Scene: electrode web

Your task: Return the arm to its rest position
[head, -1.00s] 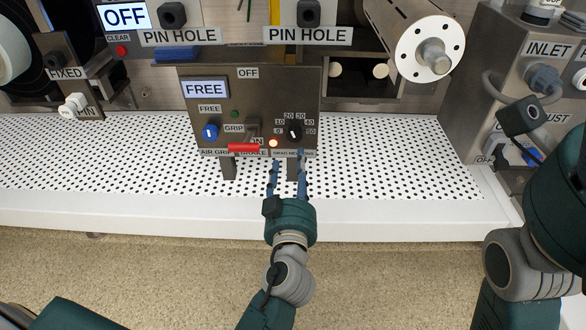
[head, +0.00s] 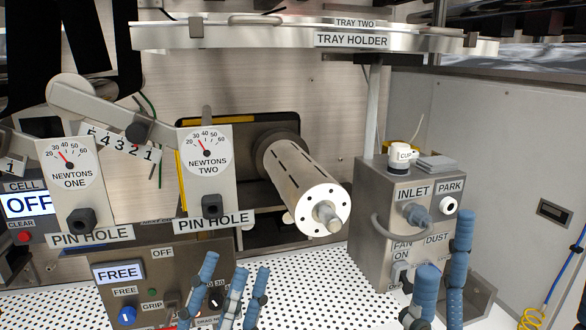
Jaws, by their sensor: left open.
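My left gripper (head: 236,272) shows at the bottom of the head view, with its blue fingers pointing up and spread apart. It is open and holds nothing that I can see. Its fingers stand in front of the right part of the dark control panel (head: 128,296) marked FREE and cover its lower dial. The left arm behind the fingers is below the picture. My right gripper (head: 444,250) shows as blue fingers at the lower right, in front of the INLET box (head: 379,228). Its palm is out of view, and its opening is not clear.
A white roller (head: 301,180) juts out above the perforated white table (head: 300,285). Two gauge plates, NEWTONS ONE (head: 77,200) and NEWTONS TWO (head: 213,180), stand at the left. A round tray holder (head: 270,38) spans the top.

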